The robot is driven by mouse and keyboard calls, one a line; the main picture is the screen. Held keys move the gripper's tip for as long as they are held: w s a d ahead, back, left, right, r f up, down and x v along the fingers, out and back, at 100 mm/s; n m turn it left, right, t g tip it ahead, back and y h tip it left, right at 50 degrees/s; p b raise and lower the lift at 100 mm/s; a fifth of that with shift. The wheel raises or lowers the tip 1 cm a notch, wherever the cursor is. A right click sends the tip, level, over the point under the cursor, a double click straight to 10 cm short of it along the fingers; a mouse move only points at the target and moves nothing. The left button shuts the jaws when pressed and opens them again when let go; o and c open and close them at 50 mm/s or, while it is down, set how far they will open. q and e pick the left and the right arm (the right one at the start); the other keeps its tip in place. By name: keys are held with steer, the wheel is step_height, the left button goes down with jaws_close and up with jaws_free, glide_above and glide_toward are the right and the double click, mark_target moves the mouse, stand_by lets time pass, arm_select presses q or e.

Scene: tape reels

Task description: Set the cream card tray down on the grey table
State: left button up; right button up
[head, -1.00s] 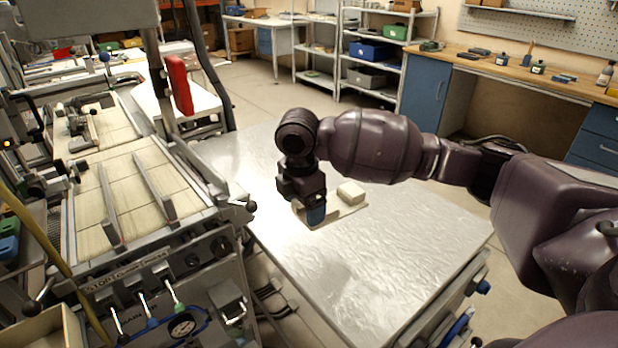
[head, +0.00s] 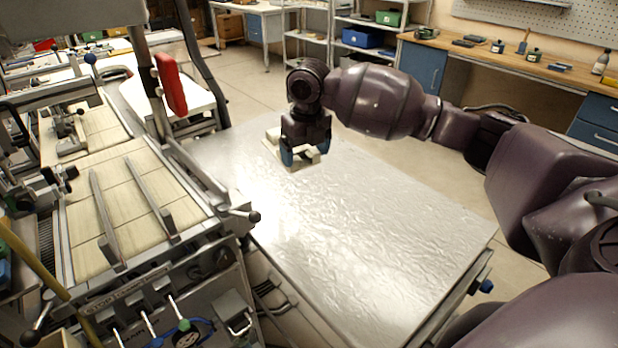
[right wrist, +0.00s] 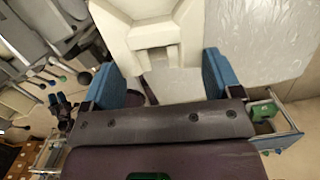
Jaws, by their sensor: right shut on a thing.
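The cream card tray (head: 269,146) is at the far left part of the grey table (head: 370,230) in the head view, partly hidden behind my right gripper (head: 302,157). In the right wrist view the tray (right wrist: 185,28) fills the top middle, with a stepped recess in it. The blue fingers of my right gripper (right wrist: 174,86) stand on either side of its near part and are shut on it. The tray is over the table top; I cannot tell whether it touches it. My left gripper is not in view.
The front and right of the grey table are bare. A machine with slatted beds (head: 125,210) and levers stands close along the table's left side. A red handle (head: 171,84) rises near the far left corner. A wooden bench (head: 520,66) and shelves stand behind.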

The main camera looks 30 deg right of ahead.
steer(key=shift+w+d+r+n, duration=0.3)
steer(key=shift+w+n, duration=0.15)
steer(key=shift+n, duration=0.25)
steer(key=shift+w+f, duration=0.1)
steer(key=shift+f, duration=0.35)
steer(key=shift+f+b, duration=0.75)
steer(key=shift+f, duration=8.85)
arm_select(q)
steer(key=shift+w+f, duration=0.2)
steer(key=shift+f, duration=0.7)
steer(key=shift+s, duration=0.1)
arm_select(e)
steer(key=o, duration=0.8)
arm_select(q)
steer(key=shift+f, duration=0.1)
